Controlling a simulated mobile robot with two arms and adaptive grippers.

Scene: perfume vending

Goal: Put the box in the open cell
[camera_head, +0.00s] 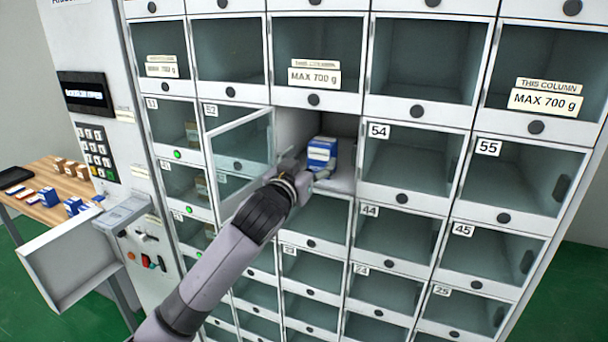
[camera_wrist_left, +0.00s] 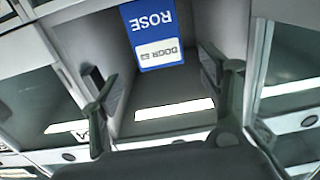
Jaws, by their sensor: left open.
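A blue box with a white label (camera_head: 322,153) stands upright inside the open cell (camera_head: 345,128) between doors 52 and 54. In the left wrist view the box (camera_wrist_left: 154,35) shows the word ROSE and a door label, upside down. The cell's glass door (camera_head: 243,150) is swung out to the left. My left gripper (camera_head: 310,172) is at the cell's mouth, low in front of the box. In the left wrist view its open fingers (camera_wrist_left: 163,98) are wide apart, with the box beyond them and no finger seen touching it. My right gripper is not in view.
Closed glass-fronted cells surround the open one. MAX 700 g signs (camera_head: 314,76) hang in some upper cells. A wooden table (camera_head: 45,212) with several small boxes stands at the left, near a keypad (camera_head: 97,150) and an open white flap (camera_head: 72,262).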

